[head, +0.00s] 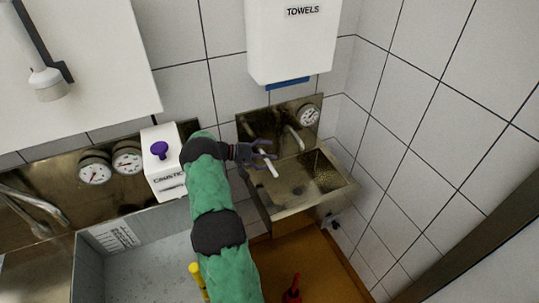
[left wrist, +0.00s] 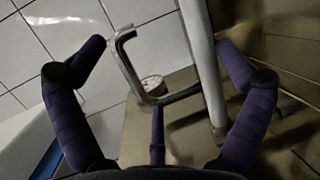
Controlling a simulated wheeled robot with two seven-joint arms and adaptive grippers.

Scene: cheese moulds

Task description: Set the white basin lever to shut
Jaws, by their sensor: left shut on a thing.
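The white basin lever (head: 271,168) is a short white bar over the back of the metal basin (head: 324,176). It sticks out toward the front, past my left gripper's fingers. My left gripper (head: 267,150), with purple fingers, is at the lever and shut on it. In the left wrist view the lever (left wrist: 204,65) runs down between the two side fingers of the gripper (left wrist: 160,78), closer to the right one. The exact contact is hard to see. My right gripper is not in view.
A bent metal spout (head: 295,138) stands just right of the gripper and also shows in the left wrist view (left wrist: 128,62). A gauge (head: 308,114) is on the backplate. A towel dispenser (head: 290,45) hangs above. A white box with a purple knob (head: 160,152) is left of my arm.

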